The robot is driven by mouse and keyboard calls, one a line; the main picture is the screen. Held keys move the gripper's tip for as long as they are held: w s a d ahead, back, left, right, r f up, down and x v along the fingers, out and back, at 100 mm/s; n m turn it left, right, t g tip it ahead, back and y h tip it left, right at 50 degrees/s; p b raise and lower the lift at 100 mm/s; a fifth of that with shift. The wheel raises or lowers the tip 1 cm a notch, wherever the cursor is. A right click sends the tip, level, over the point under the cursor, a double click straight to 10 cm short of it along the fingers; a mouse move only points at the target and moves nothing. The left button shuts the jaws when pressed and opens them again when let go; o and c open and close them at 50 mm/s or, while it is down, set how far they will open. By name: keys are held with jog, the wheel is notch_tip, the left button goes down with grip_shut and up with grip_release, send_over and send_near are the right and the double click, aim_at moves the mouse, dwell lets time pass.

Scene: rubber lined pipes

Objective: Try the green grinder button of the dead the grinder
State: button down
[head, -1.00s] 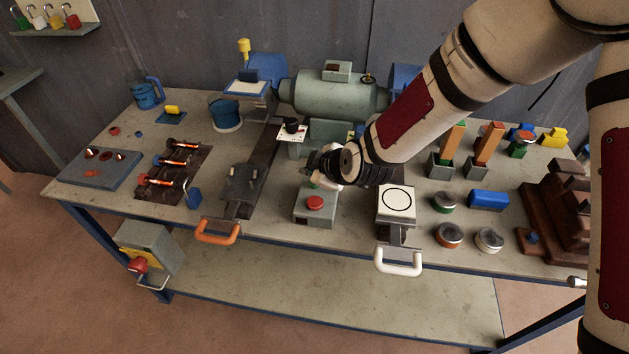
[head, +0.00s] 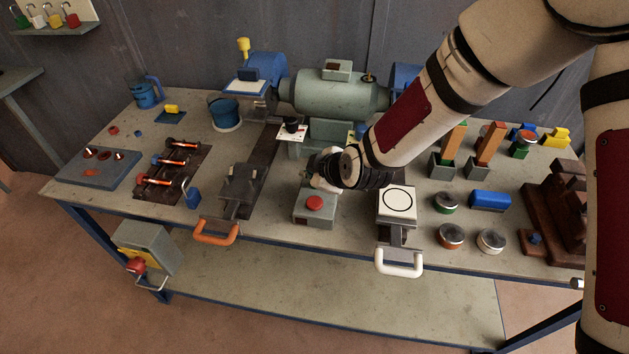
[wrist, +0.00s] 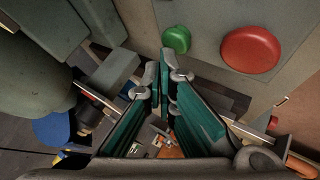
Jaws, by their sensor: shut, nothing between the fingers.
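The grinder (head: 335,92), a green motor body with blue guards at both ends, stands at the back middle of the bench. Its grey control box (head: 312,222) is in front and carries a red button (head: 314,202). The green button (wrist: 176,39) shows in the wrist view, left of the larger red button (wrist: 250,49). In the head view my gripper hides the green button. My gripper (head: 322,174) is shut and empty, over the box's rear part. In the wrist view its fingertips (wrist: 164,72) are just below the green button in the picture; I cannot tell whether they touch anything.
A slide with an orange handle (head: 215,233) lies left of the box, and a white-handled one (head: 398,263) lies right. A blue cup (head: 225,114) stands behind left. Round tins (head: 450,236) and a blue block (head: 489,199) are at right.

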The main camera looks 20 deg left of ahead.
jog(key=shift+f, duration=0.5)
dwell(0.3)
jog(key=shift+r, duration=0.95)
jog(key=shift+r, duration=0.1)
jog(key=shift+r+p, duration=1)
jog(key=shift+r, duration=1.45)
